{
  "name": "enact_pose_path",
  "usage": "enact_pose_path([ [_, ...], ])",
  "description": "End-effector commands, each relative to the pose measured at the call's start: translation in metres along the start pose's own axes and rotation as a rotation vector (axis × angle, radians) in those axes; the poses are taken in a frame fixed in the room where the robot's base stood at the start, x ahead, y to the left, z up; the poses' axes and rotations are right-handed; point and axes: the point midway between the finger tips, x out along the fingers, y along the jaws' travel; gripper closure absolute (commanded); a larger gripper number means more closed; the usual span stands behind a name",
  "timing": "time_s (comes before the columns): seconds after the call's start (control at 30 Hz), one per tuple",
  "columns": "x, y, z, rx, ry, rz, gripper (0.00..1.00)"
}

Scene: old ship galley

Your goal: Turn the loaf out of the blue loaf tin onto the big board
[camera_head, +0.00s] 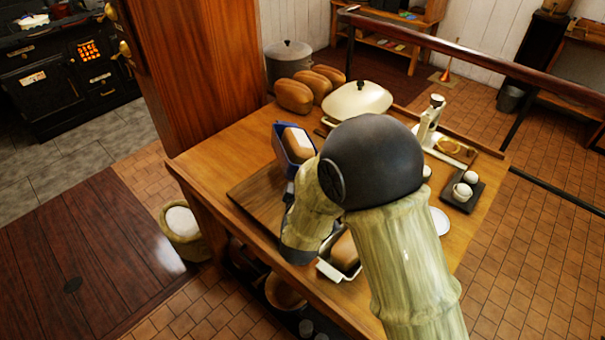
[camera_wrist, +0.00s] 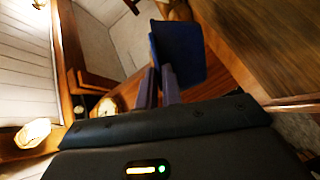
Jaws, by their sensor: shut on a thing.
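The blue loaf tin (camera_head: 281,152) is held up over the left part of the big board (camera_head: 248,190), at its back edge, and looks tilted. A brown loaf (camera_head: 300,150) with a pale patch on it shows in the tin's open side. My gripper is shut on the tin; in the head view my arm mostly hides its fingers. In the wrist view my gripper (camera_wrist: 158,86) pinches the near edge of the blue tin (camera_wrist: 178,52), whose flat outside faces the camera. Whether tin and board touch is unclear.
Several loaves (camera_head: 294,96) and a grey pot (camera_head: 289,58) stand at the back of the table. A cream lidded dish (camera_head: 358,100) is behind my arm. A light tin with a loaf (camera_head: 344,250) is at the front. A scale (camera_head: 432,122) and dark egg tray (camera_head: 470,192) stand right.

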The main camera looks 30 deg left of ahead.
Motion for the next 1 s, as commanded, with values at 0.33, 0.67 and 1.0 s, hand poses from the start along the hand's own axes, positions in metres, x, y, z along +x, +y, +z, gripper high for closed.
enact_pose_path([
  [0.33, 0.007, -0.002, 0.016, 0.363, -0.015, -0.144, 1.0],
  [0.67, 0.013, -0.011, 0.03, 0.65, -0.025, -0.263, 1.0],
  [1.0, 0.017, -0.021, 0.042, 0.917, -0.035, -0.375, 1.0],
])
